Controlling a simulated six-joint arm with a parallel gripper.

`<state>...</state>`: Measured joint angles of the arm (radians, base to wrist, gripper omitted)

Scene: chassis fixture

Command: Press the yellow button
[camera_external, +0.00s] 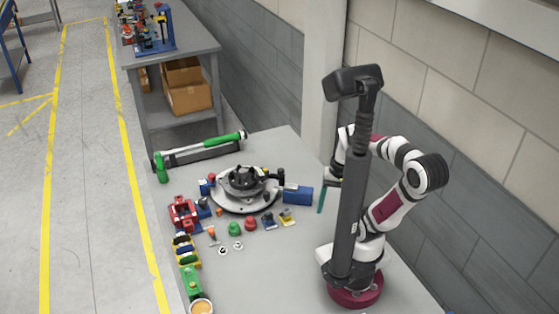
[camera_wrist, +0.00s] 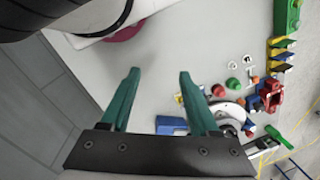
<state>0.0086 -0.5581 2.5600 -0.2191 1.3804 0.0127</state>
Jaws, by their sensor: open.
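My gripper (camera_wrist: 158,75) is open and empty, with its two teal fingers apart over bare table in the wrist view. In the external view one teal finger of my gripper (camera_external: 322,198) shows beside my arm, right of the blue block. A small yellow piece on a dark blue base (camera_external: 287,216) lies on the table in front of that block, left of my gripper. In the wrist view a bit of yellow (camera_wrist: 179,98) shows at the right finger, mostly hidden by it. I cannot tell whether this piece is the yellow button.
A round fixture (camera_external: 232,204) stands on the grey table (camera_external: 290,262), with the blue block (camera_external: 298,195) at its right. Green (camera_external: 235,229) and red (camera_external: 250,224) knobs lie in front. A red block (camera_external: 183,214) and a green-handled tool (camera_external: 205,147) stand farther left and behind. The front middle is clear.

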